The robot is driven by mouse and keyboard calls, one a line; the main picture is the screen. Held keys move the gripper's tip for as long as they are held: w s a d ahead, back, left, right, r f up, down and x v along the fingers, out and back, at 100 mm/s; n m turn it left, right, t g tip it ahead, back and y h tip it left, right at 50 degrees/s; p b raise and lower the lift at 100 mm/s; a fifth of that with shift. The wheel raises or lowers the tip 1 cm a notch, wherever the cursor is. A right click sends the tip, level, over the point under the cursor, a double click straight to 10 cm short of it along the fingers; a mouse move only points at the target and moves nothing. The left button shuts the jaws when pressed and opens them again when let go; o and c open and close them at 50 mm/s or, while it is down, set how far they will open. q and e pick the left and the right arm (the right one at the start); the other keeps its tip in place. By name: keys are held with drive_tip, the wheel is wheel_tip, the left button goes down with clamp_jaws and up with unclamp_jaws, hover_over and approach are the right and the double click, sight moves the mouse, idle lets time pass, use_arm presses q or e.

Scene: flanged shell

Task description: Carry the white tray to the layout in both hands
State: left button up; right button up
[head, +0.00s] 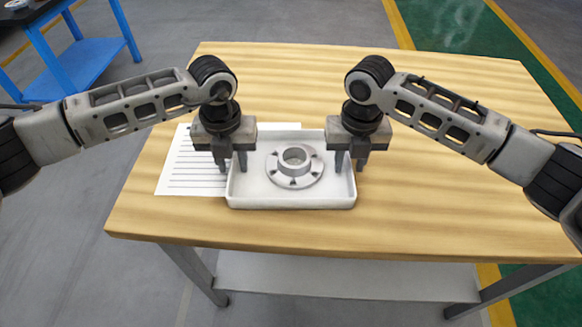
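The white tray (290,203) lies on the wooden table near its front edge, left of the table's middle. A grey metal flanged ring (295,167) with a raised hub sits inside it. My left gripper (232,168) points down at the tray's left wall, its two fingers apart with a visible gap. My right gripper (348,168) points down at the right wall in the same way, fingers apart. The fingers appear to straddle the walls; contact cannot be told. A white sheet with printed lines (185,178) lies left of the tray and partly behind it. I cannot tell whether it is the layout.
The wooden table top (450,200) is clear to the right of the tray and behind it. A blue table (85,60) stands on the floor at the far left. A green floor strip with yellow lines (465,25) runs behind and to the right.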

use_arm(q)
clamp_jaws()
use_arm(e)
clamp_jaws()
use_arm(q)
drive_tip(key=shift+r, duration=0.1)
idle(0.8)
